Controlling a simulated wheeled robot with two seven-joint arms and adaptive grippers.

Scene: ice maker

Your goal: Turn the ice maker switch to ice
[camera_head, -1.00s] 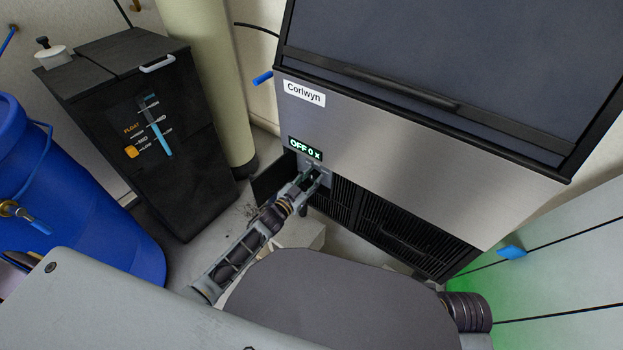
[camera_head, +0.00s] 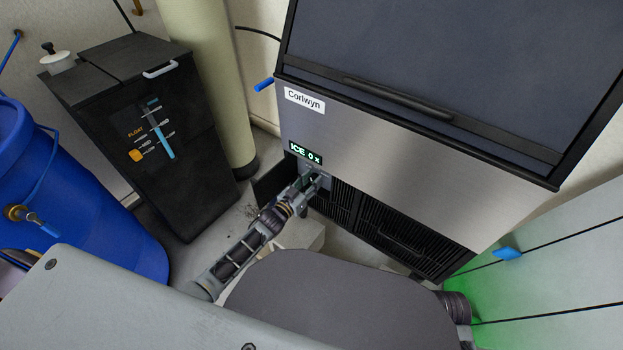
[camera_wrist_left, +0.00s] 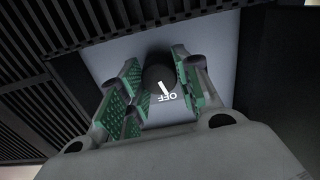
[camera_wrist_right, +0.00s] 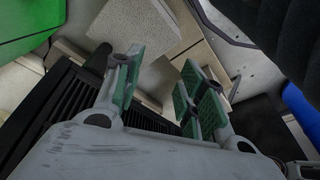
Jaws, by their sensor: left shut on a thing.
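The ice maker (camera_head: 400,140) has a lit green display (camera_head: 306,153) that reads "ICE 0 x". Its round black switch knob (camera_wrist_left: 158,72) shows in the left wrist view, with a white pointer mark and an "OFF" label just beside that mark. My left gripper (camera_wrist_left: 157,92) is shut on the knob, one finger on each side of it. In the head view my left gripper (camera_head: 312,182) covers the knob on the panel under the display. My right gripper (camera_wrist_right: 160,88) shows in the right wrist view, fingers apart and empty; the head view does not show its fingers.
A black machine (camera_head: 140,120) with a level gauge stands at the left, next to a blue barrel (camera_head: 90,215). A pale column (camera_head: 210,80) rises behind. Dark vent grilles (camera_head: 400,232) lie below the panel. A green-lit pale cabinet (camera_head: 560,265) stands at the right.

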